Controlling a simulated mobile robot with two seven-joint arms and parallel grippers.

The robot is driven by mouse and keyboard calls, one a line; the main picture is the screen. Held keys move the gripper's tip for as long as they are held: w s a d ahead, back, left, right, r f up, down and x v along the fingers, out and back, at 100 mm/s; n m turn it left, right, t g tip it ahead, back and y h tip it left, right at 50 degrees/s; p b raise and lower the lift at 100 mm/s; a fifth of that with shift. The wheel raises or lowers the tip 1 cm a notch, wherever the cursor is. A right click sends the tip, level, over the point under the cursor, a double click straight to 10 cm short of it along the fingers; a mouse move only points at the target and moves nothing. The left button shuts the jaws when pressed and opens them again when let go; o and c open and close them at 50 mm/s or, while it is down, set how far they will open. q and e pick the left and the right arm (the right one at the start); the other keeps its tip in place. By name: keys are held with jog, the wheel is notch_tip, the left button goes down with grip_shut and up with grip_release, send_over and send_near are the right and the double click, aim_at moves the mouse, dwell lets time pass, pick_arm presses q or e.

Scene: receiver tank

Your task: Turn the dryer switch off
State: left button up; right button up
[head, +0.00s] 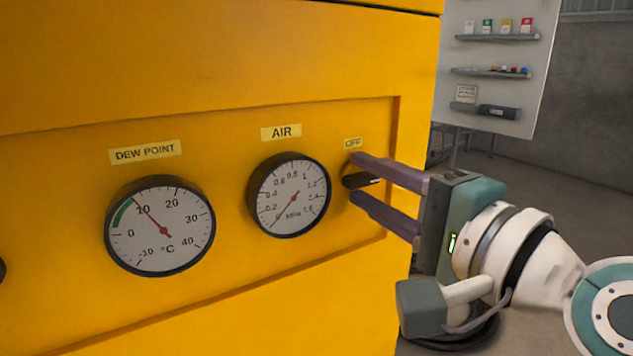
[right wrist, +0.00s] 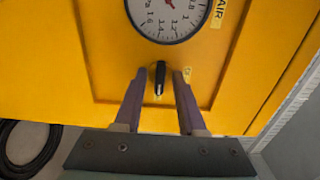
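The dryer switch is a small black knob (head: 362,180) on the yellow panel, right of the AIR gauge. Its handle lies about level, with a pale mark toward its right end. An OFF label (head: 353,143) sits above it. My right gripper (head: 354,177) is open, one finger above the knob and one below. In the right wrist view the knob (right wrist: 159,78) stands between the two fingertips, with a gap visible on each side. Whether the fingertips touch the panel I cannot tell. My left gripper is out of view.
The AIR gauge (head: 290,195) sits close to the left of the fingertips, and the DEW POINT gauge (head: 160,226) is farther left. The yellow cabinet ends just right of the switch. A white board with shelves (head: 495,72) stands behind. A dark coiled hose (right wrist: 28,150) lies on the floor.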

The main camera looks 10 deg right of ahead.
grip_shut()
jog(key=shift+n, duration=0.3)
dwell(0.3)
jog(key=shift+r, duration=0.1)
jog(key=n+p, duration=0.2)
jog(key=n, duration=0.1)
jog(key=n+p, duration=0.2)
jog(key=n, duration=0.3)
jog(key=shift+n+p, duration=0.35)
jog(key=shift+n, duration=0.05)
jog(key=n+p, duration=0.2)
jog(key=n, duration=0.2)
jog(key=shift+n+p, duration=0.75)
jog(key=shift+n, duration=1.45)
